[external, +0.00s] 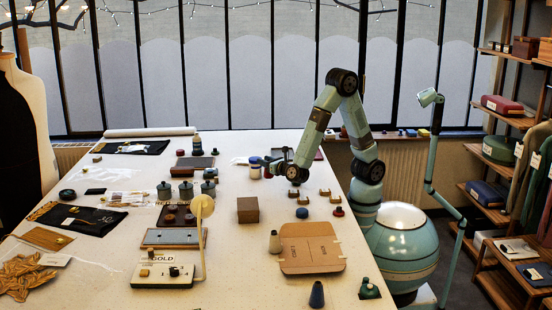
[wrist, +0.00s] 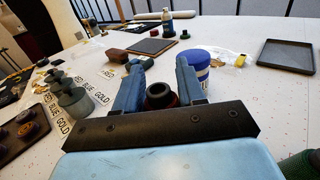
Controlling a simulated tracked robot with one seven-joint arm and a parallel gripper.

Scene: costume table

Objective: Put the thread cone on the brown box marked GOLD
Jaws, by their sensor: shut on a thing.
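My gripper (wrist: 160,88), at the back middle of the table in the external view (external: 268,166), is shut on a dark red round thing with a black top (wrist: 160,96). I cannot tell whether it is a thread cone. A grey cone (external: 275,242) stands by the cardboard sheet, and a dark blue cone (external: 317,295) stands at the near edge. A plain brown box (external: 248,210) sits mid-table, with no readable mark.
A white jar with a blue lid (wrist: 195,62) stands close right of my fingers in the wrist view. Green canisters (wrist: 72,98) stand to the left. A cardboard sheet (external: 310,258) lies at the near right. A dark tray (wrist: 287,55) lies at the right.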

